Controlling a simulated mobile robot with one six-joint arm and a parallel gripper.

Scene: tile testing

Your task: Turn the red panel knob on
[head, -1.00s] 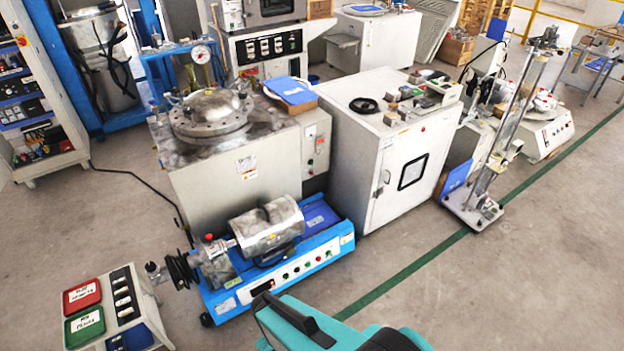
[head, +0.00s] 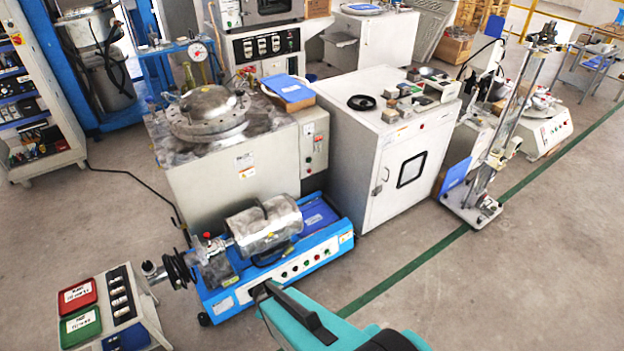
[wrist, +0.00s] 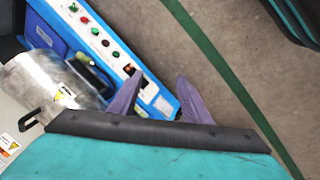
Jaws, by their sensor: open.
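The blue machine's front panel (head: 283,267) carries a row of small round controls, red and green. In the head view, my teal arm hides part of the panel's lower edge.
A metal motor (head: 264,226) sits on the blue machine behind the panel. A control box (head: 118,310) with red and green plates stands at left. A white cabinet (head: 400,150) stands behind. The grey floor (head: 480,290) at right is clear.

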